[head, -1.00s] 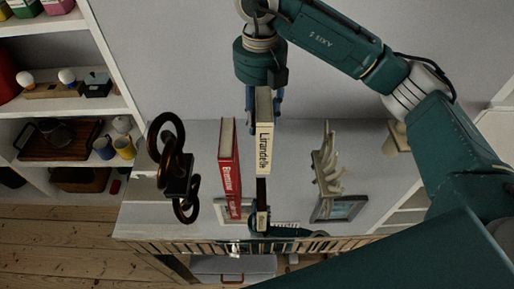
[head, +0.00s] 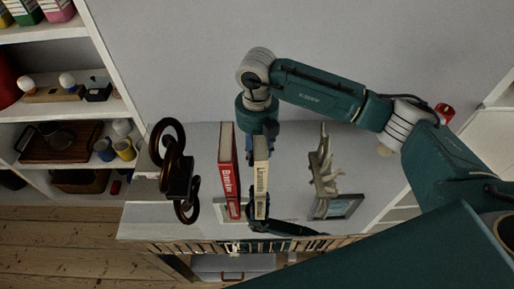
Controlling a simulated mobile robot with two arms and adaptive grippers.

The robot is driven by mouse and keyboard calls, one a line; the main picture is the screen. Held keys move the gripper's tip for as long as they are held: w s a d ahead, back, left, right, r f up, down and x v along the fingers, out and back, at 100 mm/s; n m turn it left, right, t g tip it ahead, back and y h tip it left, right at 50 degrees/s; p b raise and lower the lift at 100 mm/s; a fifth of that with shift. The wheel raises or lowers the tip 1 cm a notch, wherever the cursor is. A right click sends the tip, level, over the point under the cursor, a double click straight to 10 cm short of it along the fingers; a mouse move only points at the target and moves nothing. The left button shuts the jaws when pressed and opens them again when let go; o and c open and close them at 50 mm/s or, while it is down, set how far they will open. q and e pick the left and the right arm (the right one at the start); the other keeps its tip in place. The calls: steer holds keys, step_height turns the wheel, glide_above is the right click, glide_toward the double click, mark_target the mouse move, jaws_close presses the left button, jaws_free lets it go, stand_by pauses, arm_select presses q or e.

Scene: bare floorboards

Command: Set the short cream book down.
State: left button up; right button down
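The short cream book (head: 261,185) stands upright with its spine toward me, just right of a taller red book (head: 229,172) with a narrow gap between them. Its lower end is level with the red book's lower end, low over the white cabinet top (head: 210,130). I cannot tell whether it touches the top. My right gripper (head: 259,148), on the arm from the right, points down at the book's far upper part and is shut on it. The book partly hides the fingers.
A dark knotted sculpture (head: 178,178) stands left of the books. A pale coral-like ornament (head: 322,165) and a framed picture (head: 338,207) are on the right. Open shelves stand at the left.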

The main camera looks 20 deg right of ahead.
steer(key=shift+f, duration=0.1)
steer(key=c, duration=1)
jaws_free()
steer(key=shift+c, duration=0.2)
steer(key=shift+r, duration=0.2)
steer(key=shift+r+b, duration=0.3)
step_height(320, 180, up, 10)
steer(key=b, duration=0.3)
steer(key=shift+a+r, duration=0.1)
steer(key=shift+r, duration=0.55)
